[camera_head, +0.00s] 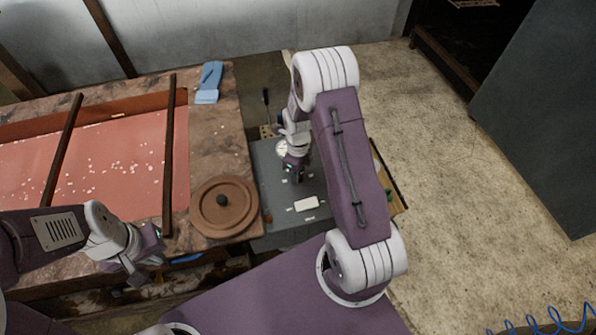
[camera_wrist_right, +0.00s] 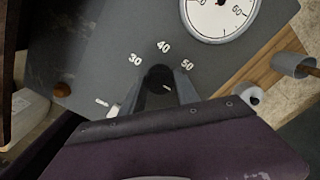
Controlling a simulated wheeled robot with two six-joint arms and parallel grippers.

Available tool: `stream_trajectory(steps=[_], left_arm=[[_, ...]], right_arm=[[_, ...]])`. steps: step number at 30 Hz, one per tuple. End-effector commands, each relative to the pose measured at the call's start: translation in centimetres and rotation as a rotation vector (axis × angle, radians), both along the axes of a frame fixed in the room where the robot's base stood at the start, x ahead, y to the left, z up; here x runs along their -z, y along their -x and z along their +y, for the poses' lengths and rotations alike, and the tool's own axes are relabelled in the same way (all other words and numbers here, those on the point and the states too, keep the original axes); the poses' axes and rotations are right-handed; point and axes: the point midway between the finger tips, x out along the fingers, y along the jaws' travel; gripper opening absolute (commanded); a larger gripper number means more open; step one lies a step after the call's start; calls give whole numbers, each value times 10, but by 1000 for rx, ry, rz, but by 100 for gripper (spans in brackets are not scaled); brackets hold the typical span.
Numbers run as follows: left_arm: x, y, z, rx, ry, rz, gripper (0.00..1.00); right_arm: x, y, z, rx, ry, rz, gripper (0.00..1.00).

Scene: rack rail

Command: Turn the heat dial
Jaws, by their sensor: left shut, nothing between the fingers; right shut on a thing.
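The heat dial (camera_wrist_right: 158,76) is a dark round knob on a grey panel, in the right wrist view. The marks 30, 40 and 50 curve around its far side. My right gripper (camera_wrist_right: 160,92) is shut on the dial, one finger on each side. The dial's pointer is hard to make out. In the head view the grey panel (camera_head: 268,208) lies right of the vat, and my right gripper (camera_head: 297,176) reaches down onto it, hiding the dial. My left gripper (camera_head: 138,272) is shut and empty at the lower left, near the vat's front edge.
A white round gauge (camera_wrist_right: 222,14) sits beyond the dial. A round brown lid (camera_head: 222,208) and a blue glove-like item (camera_head: 210,82) rest on the stone rim. Dark bars (camera_head: 169,150) cross the pink-filled vat.

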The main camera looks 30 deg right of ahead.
Motion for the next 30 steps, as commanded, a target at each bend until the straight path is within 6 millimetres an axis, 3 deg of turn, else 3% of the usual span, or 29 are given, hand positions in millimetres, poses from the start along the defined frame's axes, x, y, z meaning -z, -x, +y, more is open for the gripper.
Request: stream_trajectory(steps=[23,24,26,30], left_arm=[[-2,0,0,0,0,0,0],[-2,0,0,0,0,0,0],[-2,0,0,0,0,0,0],[-2,0,0,0,0,0,0]], right_arm=[[-1,-1,-1,89,1,-4,0],[-1,-1,-1,89,1,-4,48],[-1,-1,0,89,1,-4,59],[0,-1,0,88,0,-2,59]])
